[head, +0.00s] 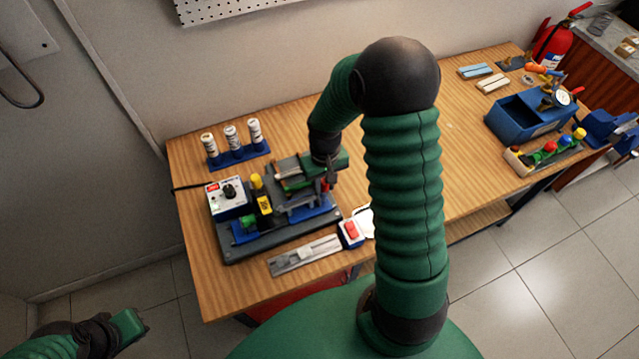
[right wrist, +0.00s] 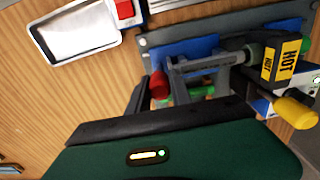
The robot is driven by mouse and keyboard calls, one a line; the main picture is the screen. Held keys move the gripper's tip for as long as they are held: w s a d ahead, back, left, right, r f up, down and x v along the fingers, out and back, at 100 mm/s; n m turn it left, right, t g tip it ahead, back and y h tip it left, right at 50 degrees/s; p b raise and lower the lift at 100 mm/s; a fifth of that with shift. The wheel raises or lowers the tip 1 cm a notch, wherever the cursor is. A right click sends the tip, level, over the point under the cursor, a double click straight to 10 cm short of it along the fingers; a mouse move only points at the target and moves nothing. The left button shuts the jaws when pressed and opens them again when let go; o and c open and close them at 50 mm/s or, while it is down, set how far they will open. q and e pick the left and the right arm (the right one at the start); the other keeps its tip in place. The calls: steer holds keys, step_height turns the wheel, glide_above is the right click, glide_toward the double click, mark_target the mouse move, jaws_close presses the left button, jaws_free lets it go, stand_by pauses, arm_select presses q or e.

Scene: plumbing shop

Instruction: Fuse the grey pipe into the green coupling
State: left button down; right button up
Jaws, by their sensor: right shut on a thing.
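The fusion machine (head: 265,240) stands on the left of the bench. My right gripper (head: 328,178) is down at its right side, shut on what looks like its red-ended handle (right wrist: 160,85). The black heater plate, marked HOT (right wrist: 285,60), stands upright with a yellow knob (right wrist: 295,112). A light grey piece that may be the grey pipe (right wrist: 240,56) lies in the machine's clamps in the right wrist view.
A white control box (head: 229,196) stands left of the machine. White bottles (head: 231,137) stand in a blue rack behind. A blue toolbox (head: 520,118) is far right. The middle bench is clear.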

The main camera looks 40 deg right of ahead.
mark_target(311, 196)
steer(key=shift+s+d, duration=0.25)
steer(key=shift+d, duration=0.05)
steer(key=shift+a, duration=0.1)
steer(key=shift+w+a, duration=0.25)
steer(key=shift+a, duration=0.45)
steer(key=shift+w+a, duration=0.25)
steer(key=shift+a, duration=0.45)
steer(key=shift+w+a, duration=0.25)
steer(key=shift+a, duration=0.45)
steer(key=shift+w+d+r, duration=0.1)
steer(key=shift+d+r, duration=0.05)
steer(key=shift+d, duration=0.05)
stand_by(4.8)
